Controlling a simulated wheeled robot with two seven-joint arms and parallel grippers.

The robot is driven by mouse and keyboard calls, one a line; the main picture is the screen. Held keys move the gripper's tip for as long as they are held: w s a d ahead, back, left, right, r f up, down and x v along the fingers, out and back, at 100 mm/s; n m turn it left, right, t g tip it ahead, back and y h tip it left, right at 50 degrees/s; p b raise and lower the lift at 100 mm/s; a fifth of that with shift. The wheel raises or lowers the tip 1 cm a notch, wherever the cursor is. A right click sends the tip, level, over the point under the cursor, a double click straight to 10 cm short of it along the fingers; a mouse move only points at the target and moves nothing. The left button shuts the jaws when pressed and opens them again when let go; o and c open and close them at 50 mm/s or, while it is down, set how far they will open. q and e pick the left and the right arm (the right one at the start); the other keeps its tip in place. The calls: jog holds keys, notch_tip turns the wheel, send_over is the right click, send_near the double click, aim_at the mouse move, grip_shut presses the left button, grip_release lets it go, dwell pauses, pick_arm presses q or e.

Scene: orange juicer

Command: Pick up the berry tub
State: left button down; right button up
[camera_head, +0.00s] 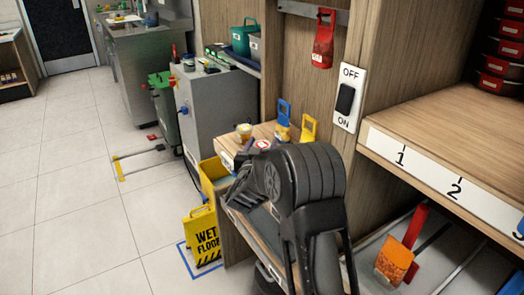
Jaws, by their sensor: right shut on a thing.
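A small tub with a white and red top, which looks like the berry tub (262,144), is at the wooden counter in the middle of the camera_head view. My right gripper (247,162) is at the tub and shut on it. My black right arm comes up from the bottom and hides the tub's lower part and much of the fingers. I cannot tell whether the tub touches the counter. My left gripper is out of view.
A yellow-lidded jar (244,131) and blue and yellow scoop-like items (283,118) stand close behind the tub. A wooden shelf (440,125) with number labels is at the right. A yellow wet-floor sign (203,237) stands on the floor at left, beside open tiles.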

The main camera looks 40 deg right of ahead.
aim_at(262, 143)
notch_tip(262, 143, up, 10)
jog(key=shift+r+p, duration=0.1)
jog(key=shift+p, duration=0.55)
dwell(0.4)
